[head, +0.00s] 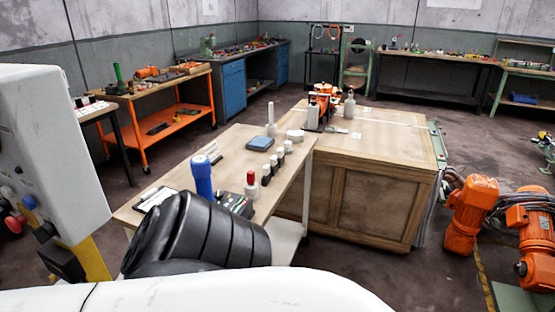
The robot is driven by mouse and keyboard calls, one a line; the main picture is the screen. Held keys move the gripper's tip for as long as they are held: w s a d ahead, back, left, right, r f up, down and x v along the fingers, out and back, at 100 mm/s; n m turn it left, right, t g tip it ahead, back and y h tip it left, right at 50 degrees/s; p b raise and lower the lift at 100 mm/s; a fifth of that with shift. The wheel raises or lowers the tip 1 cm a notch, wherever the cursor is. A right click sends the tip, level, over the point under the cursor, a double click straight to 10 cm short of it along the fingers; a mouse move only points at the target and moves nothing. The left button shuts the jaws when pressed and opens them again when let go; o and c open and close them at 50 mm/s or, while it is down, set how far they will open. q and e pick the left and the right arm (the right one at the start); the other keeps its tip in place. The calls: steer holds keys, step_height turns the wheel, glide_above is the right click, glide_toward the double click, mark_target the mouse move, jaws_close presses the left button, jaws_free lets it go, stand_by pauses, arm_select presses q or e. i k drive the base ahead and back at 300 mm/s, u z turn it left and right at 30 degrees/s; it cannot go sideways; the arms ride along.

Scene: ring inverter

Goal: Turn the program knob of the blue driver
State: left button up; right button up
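A tall blue cylinder with a rounded top (202,178) stands upright near the front of the wooden table (290,195). A flat blue box (260,143) lies farther back on the same table. I cannot tell which of these is the blue driver, and no program knob can be made out. A large black ribbed part, probably mine, hides the table's front edge and the foot of the blue cylinder. Neither of my grippers shows in the head view.
A dark device (237,204), a red-topped bottle (251,183) and several small bottles (273,164) stand right of the blue cylinder. A clipboard (155,198) lies at left. A wooden cabinet (365,205) adjoins behind. A grey-white panel (45,140) with buttons stands close at left.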

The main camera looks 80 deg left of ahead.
mark_target(219, 195)
steer(key=u, duration=0.8)
steer(key=i, duration=1.25)
steer(key=u, duration=2.8)
